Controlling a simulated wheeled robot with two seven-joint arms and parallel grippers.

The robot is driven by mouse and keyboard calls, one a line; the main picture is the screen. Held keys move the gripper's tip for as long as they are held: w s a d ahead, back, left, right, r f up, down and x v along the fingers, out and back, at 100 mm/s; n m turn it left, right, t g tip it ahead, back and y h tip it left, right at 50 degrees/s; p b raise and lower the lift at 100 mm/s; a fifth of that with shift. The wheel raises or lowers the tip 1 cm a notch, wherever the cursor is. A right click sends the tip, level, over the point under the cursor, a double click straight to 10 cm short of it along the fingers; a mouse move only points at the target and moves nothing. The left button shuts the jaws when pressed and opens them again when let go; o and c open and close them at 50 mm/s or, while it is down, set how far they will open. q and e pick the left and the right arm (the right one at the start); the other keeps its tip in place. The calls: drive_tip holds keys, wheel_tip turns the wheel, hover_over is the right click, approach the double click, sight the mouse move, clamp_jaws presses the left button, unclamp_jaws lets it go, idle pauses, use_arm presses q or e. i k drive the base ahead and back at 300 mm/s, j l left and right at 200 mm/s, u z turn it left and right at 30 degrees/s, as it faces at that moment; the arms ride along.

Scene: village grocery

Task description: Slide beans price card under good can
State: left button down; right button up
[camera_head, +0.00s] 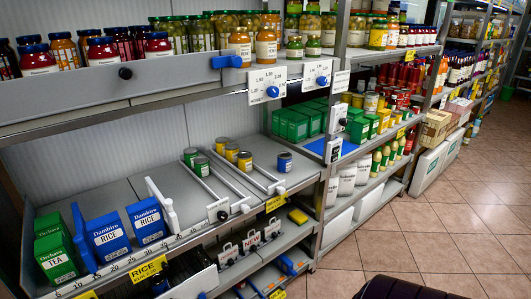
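Several small cans stand in wire-divided lanes on the middle shelf (105,195). Green-labelled cans (201,167) are at the left, yellow-labelled cans (244,161) in the middle, and a single blue-labelled can (284,162) stands at the right. Their label text is too small to read, so I cannot tell which can is good. A yellow price card (275,203) sits on the shelf's front edge below the cans; its text is not legible. Another yellow card (149,268) reads RICE. I cannot identify a beans card. Neither of my grippers can be made out in view.
Blue rice boxes (108,236) and green tea boxes (55,257) fill the shelf's left end. White dividers (162,207) rise between lanes. An upper shelf (60,98) with jars overhangs. Tiled floor (430,240) is clear at right.

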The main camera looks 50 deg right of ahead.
sight(278, 201)
drive_tip(key=z, duration=1.65)
drive_tip(key=u, duration=0.35)
